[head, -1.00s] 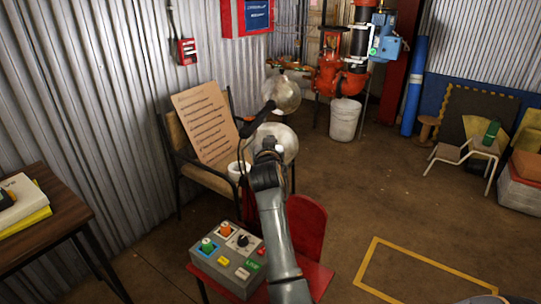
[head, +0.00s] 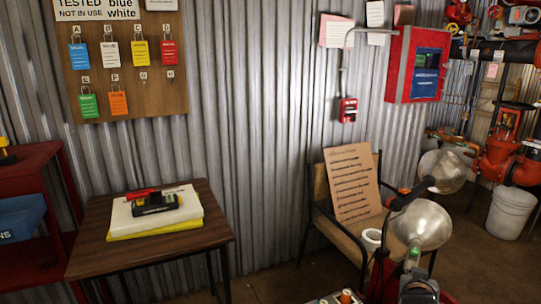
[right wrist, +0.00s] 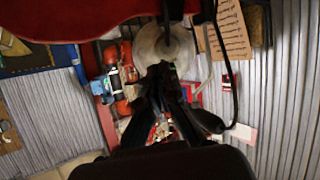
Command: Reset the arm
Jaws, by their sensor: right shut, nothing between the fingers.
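My right gripper (right wrist: 163,72) shows in the right wrist view as dark fingers brought together, with nothing held between them. It points toward a round silver lamp head (right wrist: 166,42) in the background, and I cannot tell the distance. In the head view, a part of my right arm (head: 418,288) shows at the bottom edge, just below the lower silver lamp head (head: 422,225); the gripper itself cannot be made out there. My left gripper is in neither view.
A wooden table (head: 215,243) with a yellow-and-white stack stands at the left. A chair (head: 318,190) holds a cardboard sign (head: 352,183). A tag board (head: 120,62) and red cabinet (head: 417,65) hang on the corrugated wall. A white bucket (head: 510,212) stands at the right.

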